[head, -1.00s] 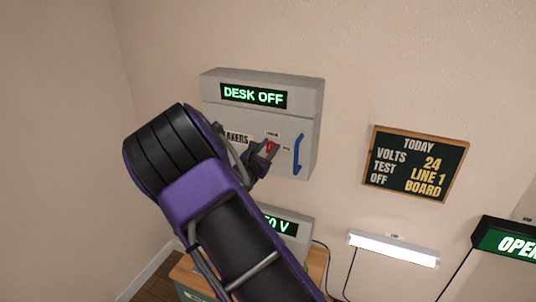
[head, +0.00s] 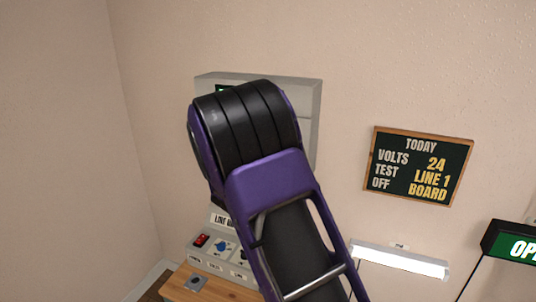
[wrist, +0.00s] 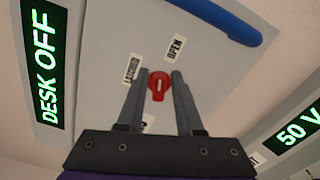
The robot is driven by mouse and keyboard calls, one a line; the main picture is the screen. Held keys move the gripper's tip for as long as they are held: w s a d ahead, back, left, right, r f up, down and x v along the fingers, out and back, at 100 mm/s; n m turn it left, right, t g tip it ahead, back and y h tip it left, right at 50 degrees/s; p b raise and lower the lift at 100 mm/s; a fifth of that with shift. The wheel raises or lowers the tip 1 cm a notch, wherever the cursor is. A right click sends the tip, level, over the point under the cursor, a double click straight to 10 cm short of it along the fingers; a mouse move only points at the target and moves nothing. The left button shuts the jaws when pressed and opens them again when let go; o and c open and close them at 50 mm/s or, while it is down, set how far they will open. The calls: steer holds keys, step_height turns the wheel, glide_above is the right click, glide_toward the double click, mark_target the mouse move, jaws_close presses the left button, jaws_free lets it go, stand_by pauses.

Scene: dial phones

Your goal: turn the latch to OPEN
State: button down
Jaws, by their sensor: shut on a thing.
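In the wrist view the red latch (wrist: 159,86) sits on the grey face of the wall box (wrist: 95,60), a pale mark along its middle. Its narrower end points down the picture, toward my palm. My gripper (wrist: 161,74) is shut on the latch, one finger on each side. The OPEN label (wrist: 174,47) is above and right of the latch; the LATCHED label (wrist: 131,68) is to its upper left. In the head view my arm hides the latch, gripper and most of the wall box (head: 311,100).
A blue handle (wrist: 215,18) runs along the box past the OPEN label. The box display (wrist: 46,62) reads DESK OFF. Below, a switch panel (head: 215,258) stands on a wooden desk (head: 188,284). A chalkboard (head: 418,166) and a lit lamp (head: 400,260) are to the right.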

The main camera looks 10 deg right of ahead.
steer(key=shift+a+f+m, duration=0.1)
steer(key=shift+f+m, duration=0.1)
steer(key=shift+m, duration=1.7)
steer(key=c, duration=0.8)
jaws_free()
steer(key=shift+w, duration=0.1)
steer(key=v, duration=1.7)
steer(key=shift+s, duration=0.25)
steer(key=shift+a, duration=0.1)
